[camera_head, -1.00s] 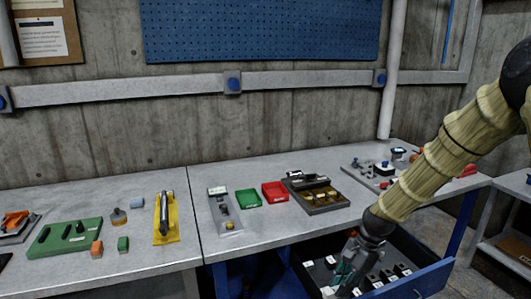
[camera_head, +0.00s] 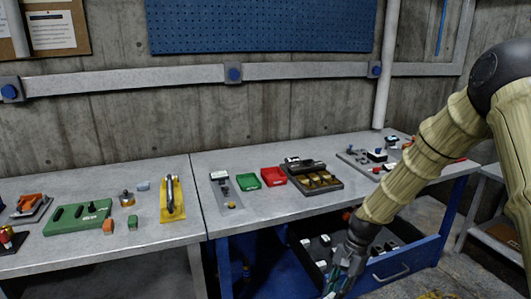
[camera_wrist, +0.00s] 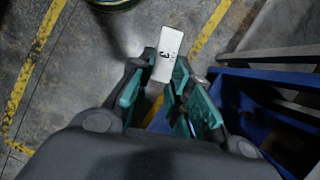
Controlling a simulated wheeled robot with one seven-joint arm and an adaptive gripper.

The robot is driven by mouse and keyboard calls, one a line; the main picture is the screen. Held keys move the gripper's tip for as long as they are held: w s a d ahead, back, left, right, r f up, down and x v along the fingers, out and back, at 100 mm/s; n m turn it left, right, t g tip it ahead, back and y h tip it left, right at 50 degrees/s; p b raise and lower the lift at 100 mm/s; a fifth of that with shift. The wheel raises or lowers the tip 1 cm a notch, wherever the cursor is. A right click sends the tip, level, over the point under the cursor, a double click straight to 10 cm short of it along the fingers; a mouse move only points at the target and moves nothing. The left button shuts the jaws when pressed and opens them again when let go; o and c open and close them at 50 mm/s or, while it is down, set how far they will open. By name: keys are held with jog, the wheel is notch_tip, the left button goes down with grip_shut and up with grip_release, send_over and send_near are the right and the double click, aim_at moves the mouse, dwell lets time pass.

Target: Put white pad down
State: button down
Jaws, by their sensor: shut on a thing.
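The white pad (camera_wrist: 165,54) is a small white block with a dark mark on its face. In the wrist view it is held between the teal fingertips of my gripper (camera_wrist: 162,78), which is shut on it. The pad is above the grey concrete floor, left of the blue bench frame. In the head view my gripper (camera_head: 335,285) points down at the front left of the open blue drawer, at the bottom edge of the picture. The pad cannot be made out clearly there.
The open drawer (camera_head: 400,262) holds several white-topped pieces. The bench (camera_head: 270,215) above carries green and red trays and a dark parts tray. In the wrist view, yellow-marked floor (camera_wrist: 60,80) is clear, with a round container (camera_wrist: 112,4) at the top edge.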

jog(key=s+a+f+n+h+b, duration=0.1)
jog(key=s+f+n, duration=0.2)
jog(key=f+n, duration=0.2)
jog(key=s+a+f+n+g+h+b, duration=0.1)
jog(key=s+a+f+n+h, duration=0.1)
jog(key=f+n, duration=0.3)
jog(key=shift+s+g+h, duration=0.3)
jog(key=shift+s, duration=0.15)
